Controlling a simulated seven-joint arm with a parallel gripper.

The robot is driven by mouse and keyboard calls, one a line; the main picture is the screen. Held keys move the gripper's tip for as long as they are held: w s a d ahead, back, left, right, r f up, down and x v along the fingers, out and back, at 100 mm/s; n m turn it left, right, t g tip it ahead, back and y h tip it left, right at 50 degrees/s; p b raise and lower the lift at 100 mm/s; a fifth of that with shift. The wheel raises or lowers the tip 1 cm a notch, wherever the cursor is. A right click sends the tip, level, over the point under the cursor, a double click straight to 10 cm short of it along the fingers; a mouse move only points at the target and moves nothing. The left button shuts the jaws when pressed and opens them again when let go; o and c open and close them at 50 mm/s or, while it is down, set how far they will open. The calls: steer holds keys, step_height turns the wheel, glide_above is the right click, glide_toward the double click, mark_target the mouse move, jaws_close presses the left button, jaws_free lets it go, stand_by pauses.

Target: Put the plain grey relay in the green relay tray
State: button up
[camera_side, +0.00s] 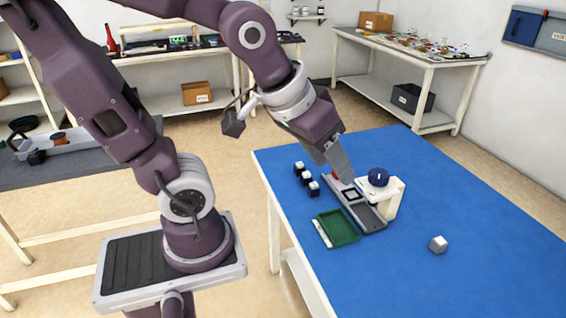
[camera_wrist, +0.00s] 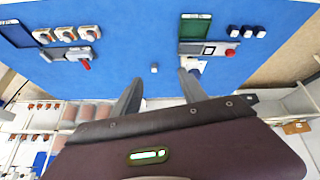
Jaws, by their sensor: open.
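The plain grey relay (camera_side: 438,244) is a small light-grey cube lying alone on the blue table, right of the fixture in the side view. In the wrist view the grey relay (camera_wrist: 154,68) appears small and in the gap between the fingertips, well beyond them. The green relay tray (camera_side: 338,228) lies near the table's front left edge and looks empty; the wrist view shows the green tray (camera_wrist: 195,26) at upper right. My gripper (camera_side: 346,174) is raised above the table, its fingers apart with nothing between them; it also shows in the wrist view (camera_wrist: 161,74).
Three dark blue relays (camera_side: 306,177) stand in a row left of a grey fixture (camera_side: 368,217). A white bracket with a blue knob (camera_side: 378,177) stands beside it. In the wrist view, several grey-and-orange parts (camera_wrist: 68,33) and a red-handled fixture (camera_wrist: 70,55) are at left.

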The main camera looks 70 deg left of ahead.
steer(key=shift+o, duration=0.5)
steer(key=s+r+m, duration=0.1)
steer(key=s+m, duration=0.1)
steer(key=s, duration=0.6)
steer(key=shift+m+g, duration=0.3)
steer(key=shift+w, duration=0.1)
steer(key=shift+r, duration=0.1)
